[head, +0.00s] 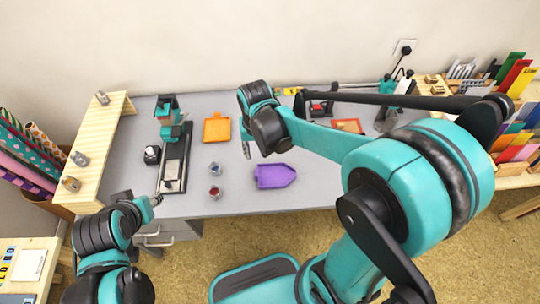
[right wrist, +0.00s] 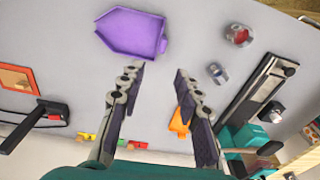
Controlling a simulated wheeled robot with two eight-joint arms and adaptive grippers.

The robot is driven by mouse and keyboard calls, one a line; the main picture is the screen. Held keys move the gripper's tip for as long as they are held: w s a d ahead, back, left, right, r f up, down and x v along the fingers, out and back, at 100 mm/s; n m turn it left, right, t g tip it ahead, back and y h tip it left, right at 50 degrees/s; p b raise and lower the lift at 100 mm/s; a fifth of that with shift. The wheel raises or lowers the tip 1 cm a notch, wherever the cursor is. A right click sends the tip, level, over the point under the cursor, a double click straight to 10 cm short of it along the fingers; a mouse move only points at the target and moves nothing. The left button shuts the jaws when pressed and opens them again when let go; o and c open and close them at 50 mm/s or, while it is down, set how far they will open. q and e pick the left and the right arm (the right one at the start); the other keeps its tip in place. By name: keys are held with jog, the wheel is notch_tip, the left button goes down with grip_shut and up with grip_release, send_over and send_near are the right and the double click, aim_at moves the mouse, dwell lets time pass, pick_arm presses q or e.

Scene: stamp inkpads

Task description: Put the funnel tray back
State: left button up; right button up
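The purple tray (head: 275,176), with a pointed end like a funnel, lies flat on the grey table near its front edge. The purple tray is also at the top of the right wrist view (right wrist: 133,33). My right gripper (head: 246,147) is above the table, left of and behind the purple tray in the head view. In the right wrist view my right gripper (right wrist: 160,72) has its two fingers spread and nothing between the tips. My left gripper (head: 157,199) is low at the table's front left edge; its fingers are too small to read.
An orange tray (head: 217,128) lies farther back. Two small jars, one grey (head: 215,167) and one red (head: 215,192), stand left of the purple tray. A black stand with a teal part (head: 173,160) is farther left. A wooden rack (head: 98,140) borders the left side.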

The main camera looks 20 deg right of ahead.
jog(key=s+d+r+n+t, duration=0.2)
jog(key=s+d+r+t, duration=0.2)
jog(key=s+r+t, duration=0.2)
jog(key=shift+s+r+n, duration=0.4)
jog(key=shift+s+r, duration=0.7)
jog(key=shift+s, duration=0.65)
